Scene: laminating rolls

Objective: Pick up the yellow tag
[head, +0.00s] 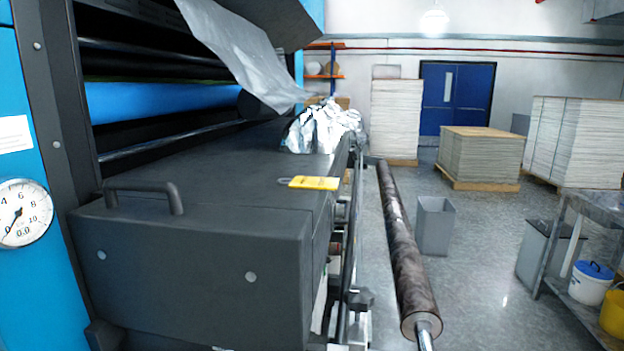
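The yellow tag (315,183) lies flat on top of the dark grey machine cover (230,170), close to the cover's right edge. A small loop or ring shows at the tag's left end. Dark marks on the tag are too small to read. My gripper is not in view.
A black handle (145,190) stands up from the cover left of the tag. Crumpled silver film (322,127) lies behind it, and a film sheet (245,50) hangs above. A long roller (402,250) runs along the right side. A grey bin (435,226) stands on open floor.

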